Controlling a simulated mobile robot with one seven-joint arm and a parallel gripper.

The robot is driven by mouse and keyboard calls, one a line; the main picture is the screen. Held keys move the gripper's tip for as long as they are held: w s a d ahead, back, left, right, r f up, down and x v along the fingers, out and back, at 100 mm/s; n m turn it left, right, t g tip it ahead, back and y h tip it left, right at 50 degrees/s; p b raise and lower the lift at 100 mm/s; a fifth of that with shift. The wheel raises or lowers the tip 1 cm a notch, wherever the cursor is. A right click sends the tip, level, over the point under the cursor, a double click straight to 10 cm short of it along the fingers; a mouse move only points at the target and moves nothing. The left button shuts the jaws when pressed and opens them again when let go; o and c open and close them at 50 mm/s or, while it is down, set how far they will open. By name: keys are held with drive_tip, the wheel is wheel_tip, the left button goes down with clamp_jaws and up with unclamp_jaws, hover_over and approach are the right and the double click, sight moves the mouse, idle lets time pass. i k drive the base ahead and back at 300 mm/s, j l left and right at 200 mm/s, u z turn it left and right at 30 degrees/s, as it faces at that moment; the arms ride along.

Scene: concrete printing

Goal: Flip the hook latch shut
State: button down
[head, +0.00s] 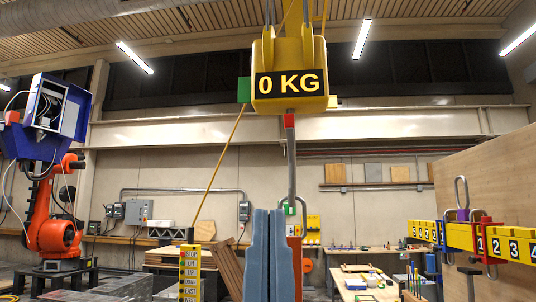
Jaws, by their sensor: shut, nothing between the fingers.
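A yellow crane block (290,75) marked "0 KG" hangs at top centre. A grey hook shank (291,160) runs straight down from it, with a red piece (289,121) at its top. Near the shank's lower end is a small green piece (291,210) inside a grey loop. I cannot tell which piece is the latch or whether it is open. My gripper (269,213), with blue-grey fingers, points up from the bottom edge. Its fingers are together and empty. They appear just left of the green piece; depth is unclear, and they may hide part of the hook.
A yellow button pendant (190,273) hangs on a yellow cable at lower left. An orange robot arm (52,215) stands far left. A yellow numbered beam (490,240) with shackles is at right, before a wooden panel (500,175). Worktables (365,292) stand behind.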

sight(289, 119)
drive_tip(key=i+j+z, duration=0.1)
drive_tip(key=i+j, duration=0.55)
drive_tip(key=i+j+z, duration=0.15)
drive_tip(key=i+j, duration=0.15)
drive_tip(key=j, duration=0.2)
drive_tip(key=i+j, duration=0.3)
drive_tip(key=i+j+z, duration=0.15)
drive_tip(key=i+j, duration=0.15)
drive_tip(key=j, duration=0.25)
